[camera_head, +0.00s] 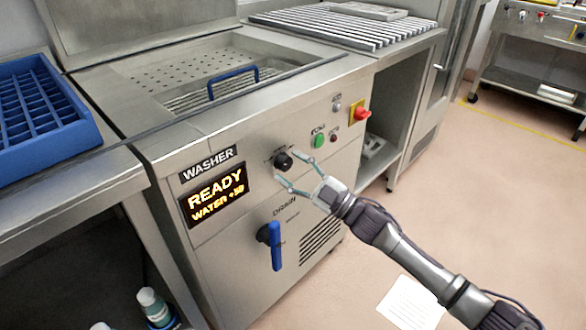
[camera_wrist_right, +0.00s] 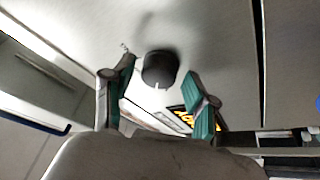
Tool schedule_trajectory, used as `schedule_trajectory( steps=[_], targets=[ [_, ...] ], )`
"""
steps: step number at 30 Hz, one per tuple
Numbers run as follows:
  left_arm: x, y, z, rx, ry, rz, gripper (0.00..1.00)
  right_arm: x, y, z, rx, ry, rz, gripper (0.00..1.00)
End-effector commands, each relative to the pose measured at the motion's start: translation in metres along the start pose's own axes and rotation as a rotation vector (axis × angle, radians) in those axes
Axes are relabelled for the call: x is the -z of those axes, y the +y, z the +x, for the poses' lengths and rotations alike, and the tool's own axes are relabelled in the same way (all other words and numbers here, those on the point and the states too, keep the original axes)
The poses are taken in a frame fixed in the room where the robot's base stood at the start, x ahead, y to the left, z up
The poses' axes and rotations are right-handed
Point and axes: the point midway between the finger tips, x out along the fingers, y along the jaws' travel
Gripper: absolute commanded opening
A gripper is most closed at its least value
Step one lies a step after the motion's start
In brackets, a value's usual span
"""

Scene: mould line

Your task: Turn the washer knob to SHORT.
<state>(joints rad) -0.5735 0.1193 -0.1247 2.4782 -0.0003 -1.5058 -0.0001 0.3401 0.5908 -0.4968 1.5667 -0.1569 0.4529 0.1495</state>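The washer knob (camera_head: 283,161) is a round black knob on the steel front panel of the washer, right of the display (camera_head: 215,193) that reads "READY" and "WATER +30". My right gripper (camera_head: 287,169) is open in front of the panel, its fingertips spread near the knob. In the right wrist view the knob (camera_wrist_right: 160,69) sits just beyond and between the two open fingers (camera_wrist_right: 160,88), with a pale mark on its lower edge. No contact shows. The labels around the knob are too small or hidden to read. My left gripper is not in view.
A blue drain handle (camera_head: 271,246) sticks out below the knob. A green button (camera_head: 319,141) and a red switch (camera_head: 361,113) are to the right. A blue rack (camera_head: 45,112) stands at the left. The floor at the right is clear apart from a paper sheet (camera_head: 410,303).

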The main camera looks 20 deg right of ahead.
Motion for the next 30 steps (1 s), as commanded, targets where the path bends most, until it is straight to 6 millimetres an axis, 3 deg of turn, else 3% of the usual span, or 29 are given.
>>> schedule_trajectory(
  steps=[9,13,24,30],
  targets=[
    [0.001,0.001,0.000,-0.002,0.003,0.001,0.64,0.000,0.000,-0.001,-0.001,-0.001,0.003,0.65],
    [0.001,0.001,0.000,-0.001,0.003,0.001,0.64,-0.001,0.000,-0.011,-0.001,-0.003,0.003,0.65],
    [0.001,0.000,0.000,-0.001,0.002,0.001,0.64,-0.001,-0.001,-0.086,0.001,-0.004,0.004,0.65],
    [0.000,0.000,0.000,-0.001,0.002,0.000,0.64,-0.001,0.000,-0.113,0.000,-0.003,0.003,0.65]
  ],
)
